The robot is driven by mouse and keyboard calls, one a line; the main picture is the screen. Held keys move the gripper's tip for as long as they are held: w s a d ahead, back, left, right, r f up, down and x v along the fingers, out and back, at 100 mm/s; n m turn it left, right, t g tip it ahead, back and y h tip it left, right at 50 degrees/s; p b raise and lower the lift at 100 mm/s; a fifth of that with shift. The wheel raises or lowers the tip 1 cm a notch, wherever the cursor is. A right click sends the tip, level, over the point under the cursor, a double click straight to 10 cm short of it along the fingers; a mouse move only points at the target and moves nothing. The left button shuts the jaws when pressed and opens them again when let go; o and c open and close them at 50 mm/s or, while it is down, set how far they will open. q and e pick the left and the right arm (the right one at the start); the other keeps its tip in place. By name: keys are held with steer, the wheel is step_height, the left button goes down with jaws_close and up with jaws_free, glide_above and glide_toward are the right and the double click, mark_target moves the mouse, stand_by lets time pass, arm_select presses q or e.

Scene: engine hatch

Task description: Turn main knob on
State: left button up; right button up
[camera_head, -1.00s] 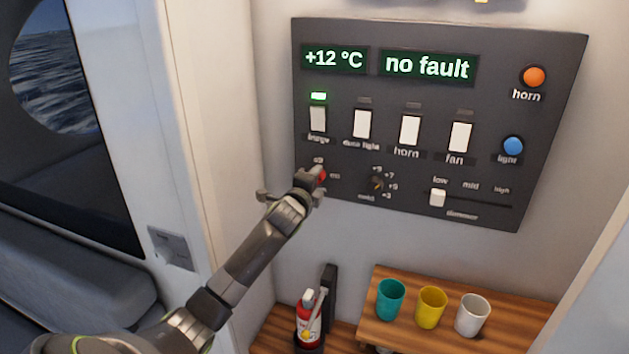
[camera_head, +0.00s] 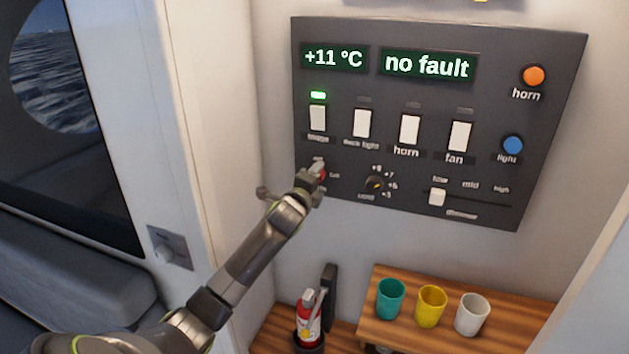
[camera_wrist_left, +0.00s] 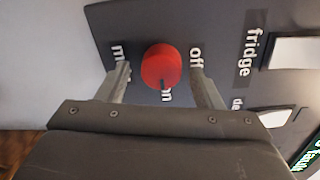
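The red main knob (camera_wrist_left: 161,66) sits on the dark control panel (camera_wrist_left: 130,22), with the labels "off" and "on" beside it. A dark mark on its lower edge points toward "on" in the left wrist view. My left gripper (camera_wrist_left: 160,73) is open, with one finger on each side of the knob and a small gap on both sides. In the head view my left gripper (camera_head: 319,170) is at the panel's lower left and hides most of the knob (camera_head: 323,175). My right gripper is not in view.
Above the knob is a row of white switches, the fridge switch (camera_head: 318,118) under a lit green lamp. A small rotary dial (camera_head: 376,184) and a dimmer slider (camera_head: 437,197) lie to the right. Cups and a fire extinguisher (camera_head: 309,318) stand below.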

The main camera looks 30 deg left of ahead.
arm_select(q)
steer(key=f+b+v, duration=0.1)
steer(key=b+v, duration=0.4)
steer(key=v, duration=1.2)
steer(key=shift+s+r+b, duration=0.2)
steer(key=shift+r+b, duration=0.1)
steer(key=shift+r, duration=0.15)
steer(key=shift+f, duration=0.1)
